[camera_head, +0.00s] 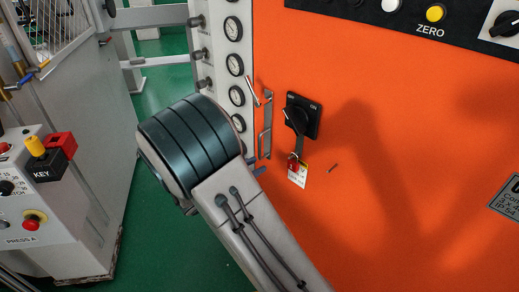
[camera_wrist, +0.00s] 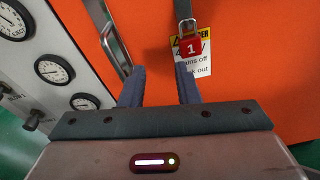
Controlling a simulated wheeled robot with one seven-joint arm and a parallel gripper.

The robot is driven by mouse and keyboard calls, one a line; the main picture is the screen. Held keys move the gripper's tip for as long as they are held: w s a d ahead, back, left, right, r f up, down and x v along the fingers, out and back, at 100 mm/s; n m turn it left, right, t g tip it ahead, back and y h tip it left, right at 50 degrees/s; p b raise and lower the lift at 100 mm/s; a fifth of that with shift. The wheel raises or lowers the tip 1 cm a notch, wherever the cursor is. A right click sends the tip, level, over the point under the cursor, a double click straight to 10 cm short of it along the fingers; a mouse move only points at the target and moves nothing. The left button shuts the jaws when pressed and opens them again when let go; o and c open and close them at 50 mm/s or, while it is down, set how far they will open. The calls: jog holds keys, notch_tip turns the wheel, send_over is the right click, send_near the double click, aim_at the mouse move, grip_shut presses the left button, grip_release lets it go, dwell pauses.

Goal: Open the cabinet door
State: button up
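The orange cabinet door (camera_head: 400,180) appears closed and also fills the back of the wrist view (camera_wrist: 250,60). A metal bar handle (camera_head: 266,130) stands near its left edge; it also shows in the wrist view (camera_wrist: 112,42). A black rotary switch (camera_head: 302,116) is right of the handle. A red padlock (camera_head: 293,162) hangs below it, numbered 1 in the wrist view (camera_wrist: 190,45), with a warning tag (camera_wrist: 205,68) behind it. My gripper (camera_wrist: 158,75) is open and empty, its left finger by the handle's lower end, its right finger below the padlock. Contact cannot be told.
A white panel with several round gauges (camera_head: 233,29) borders the door on the left. A control box (camera_head: 40,195) with a yellow key switch and red button stands further left. Green floor (camera_head: 160,235) lies between. A small brown piece (camera_head: 332,168) shows against the door.

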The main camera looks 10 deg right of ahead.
aim_at(259, 146)
jog(key=w+a+f+n+t, duration=0.2)
jog(key=w+a+n+t, duration=0.1)
jog(key=a+n+t, duration=0.15)
jog(key=shift+g+y, duration=0.25)
jog(key=shift+y, duration=0.15)
jog(key=x, duration=1.3)
jog(key=shift+w+a+f, duration=0.1)
jog(key=shift+w+f, duration=0.1)
jog(key=shift+w, duration=0.1)
grip_shut()
